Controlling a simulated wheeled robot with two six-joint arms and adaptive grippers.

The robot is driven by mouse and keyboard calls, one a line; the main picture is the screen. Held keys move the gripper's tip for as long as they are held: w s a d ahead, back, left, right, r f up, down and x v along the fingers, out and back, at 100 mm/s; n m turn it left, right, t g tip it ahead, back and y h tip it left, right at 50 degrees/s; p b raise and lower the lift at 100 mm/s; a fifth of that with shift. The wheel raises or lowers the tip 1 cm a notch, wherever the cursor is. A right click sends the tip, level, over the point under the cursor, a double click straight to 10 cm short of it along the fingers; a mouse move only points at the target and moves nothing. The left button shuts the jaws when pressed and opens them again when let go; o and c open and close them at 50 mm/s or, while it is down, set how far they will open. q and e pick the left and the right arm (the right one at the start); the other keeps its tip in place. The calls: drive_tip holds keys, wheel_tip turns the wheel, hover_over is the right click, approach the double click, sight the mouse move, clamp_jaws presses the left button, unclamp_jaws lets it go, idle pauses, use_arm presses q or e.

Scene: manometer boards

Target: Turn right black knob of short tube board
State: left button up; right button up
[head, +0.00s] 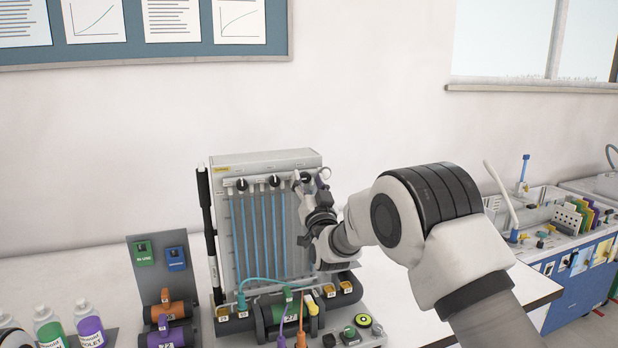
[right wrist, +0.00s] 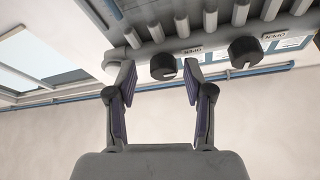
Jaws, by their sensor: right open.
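The tube board (head: 265,160) stands upright on the white table, with blue-filled vertical tubes and a row of black knobs along its top. The left knob (head: 241,184) and middle knob (head: 274,181) are clear in the head view. The right black knob (head: 305,177) is partly covered by my right gripper (head: 310,180), which reaches in from the right. In the right wrist view this knob (right wrist: 163,67) sits between the open fingertips, with a gap on each side. Another knob (right wrist: 243,51) lies to its right there. My left gripper is not clearly visible.
Orange and purple cylinders (head: 168,325) on a grey stand and several bottles (head: 88,325) are left of the board. A black rod (head: 208,220) stands at its left edge. Cables and a green-topped button (head: 362,320) are at its foot. A blue workbench (head: 575,265) is right.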

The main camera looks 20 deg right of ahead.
drive_tip(key=shift+a, duration=0.2)
drive_tip(key=c, duration=0.3)
clamp_jaws()
